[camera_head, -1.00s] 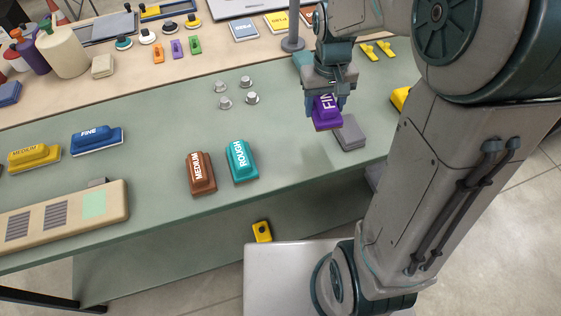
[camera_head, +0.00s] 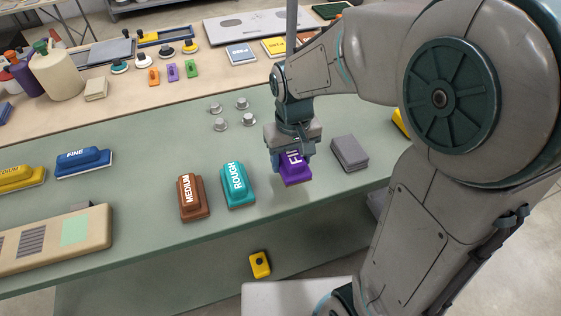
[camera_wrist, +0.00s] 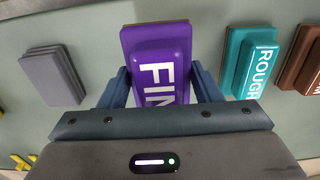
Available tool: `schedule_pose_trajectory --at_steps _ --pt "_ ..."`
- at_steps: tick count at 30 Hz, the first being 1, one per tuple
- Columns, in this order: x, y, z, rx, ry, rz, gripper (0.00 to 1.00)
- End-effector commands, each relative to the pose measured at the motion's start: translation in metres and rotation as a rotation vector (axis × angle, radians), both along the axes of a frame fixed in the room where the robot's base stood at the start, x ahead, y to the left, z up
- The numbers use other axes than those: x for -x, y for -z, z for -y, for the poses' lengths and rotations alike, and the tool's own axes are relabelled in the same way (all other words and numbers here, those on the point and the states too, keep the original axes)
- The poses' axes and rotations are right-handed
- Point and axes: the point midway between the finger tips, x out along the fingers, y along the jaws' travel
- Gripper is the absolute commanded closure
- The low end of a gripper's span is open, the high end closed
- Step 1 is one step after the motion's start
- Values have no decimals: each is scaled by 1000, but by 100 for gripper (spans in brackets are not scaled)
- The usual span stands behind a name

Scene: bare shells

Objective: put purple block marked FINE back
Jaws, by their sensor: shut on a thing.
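The purple block marked FINE (camera_head: 295,171) is in my gripper (camera_head: 291,160), between the teal ROUGH block and a grey block stack. My gripper is shut on it. The wrist view shows the purple block (camera_wrist: 157,55) between the two blue fingers, its white letters partly hidden by my gripper. It appears to be held above the green worktop, but the exact gap is hard to tell. The teal ROUGH block (camera_head: 236,184) is to its left, with the brown MEDIUM block (camera_head: 193,197) beyond.
The grey stack (camera_head: 349,153) lies to the right of the held block. Several small metal knobs (camera_head: 242,103) stand behind. A blue FINE block (camera_head: 84,161) and a yellow block (camera_head: 20,178) are at left. A beige board (camera_head: 50,240) lies at the front left. Green surface is free between these.

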Motion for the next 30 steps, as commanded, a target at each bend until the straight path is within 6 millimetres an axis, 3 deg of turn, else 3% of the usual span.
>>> schedule_pose_trajectory --at_steps 6,11,18,30 --pt "-18 17 -22 0 -1 -1 63" --pt "-21 25 -26 0 0 -1 63" --pt "-21 57 -25 1 1 -2 63" --pt "-21 64 -25 0 1 0 63"
